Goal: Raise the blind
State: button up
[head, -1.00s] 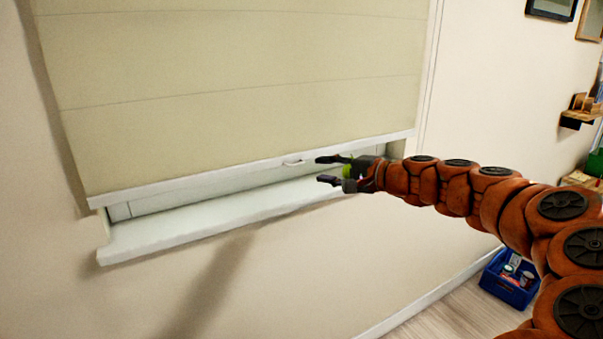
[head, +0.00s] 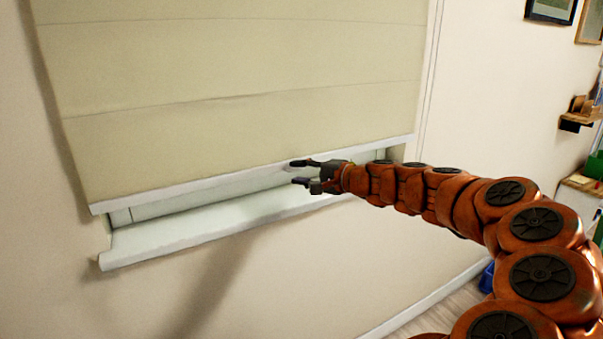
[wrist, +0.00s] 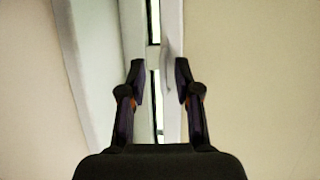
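The beige blind (head: 240,90) hangs over the window, with a white bottom rail (head: 160,196) a short way above the sill. My gripper (head: 296,173) is in front of the rail, near its middle. In the wrist view the fingers (wrist: 160,75) are open, one on each side of a small pale pull handle (wrist: 167,75) on the rail (wrist: 172,25). I see no contact with the handle. The handle is hidden behind my fingers in the head view.
The white window sill (head: 190,236) juts out just below the rail and shows in the wrist view at left (wrist: 95,60). A small wooden wall shelf (head: 578,118) and framed pictures (head: 550,8) are at right. A blue crate (head: 487,278) is partly hidden by my arm.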

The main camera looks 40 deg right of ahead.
jog(key=shift+c, duration=0.4)
grip_shut()
